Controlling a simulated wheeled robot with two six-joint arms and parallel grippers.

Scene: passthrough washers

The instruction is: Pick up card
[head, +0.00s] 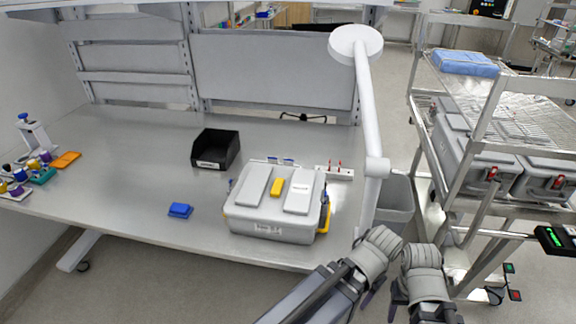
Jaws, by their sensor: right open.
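I cannot single out a card for sure. A small yellow rectangular piece (277,187) lies on the lid of the grey case (268,226), between two pale raised panels. A small blue flat block (180,210) lies on the table (140,209) to the left of the case. My right gripper (381,299) is open and empty at the bottom, in front of the table's right end. It is apart from the case and the other objects. Parts of my grey and dark arm hide some of the floor there. My left gripper does not show.
A black open bin (215,149) stands behind the case. An orange flat piece (66,160) and several colourful bottles lie at the far left. A white post (367,115) rises beside the table's right end. A metal cart (470,204) with grey cases stands at right.

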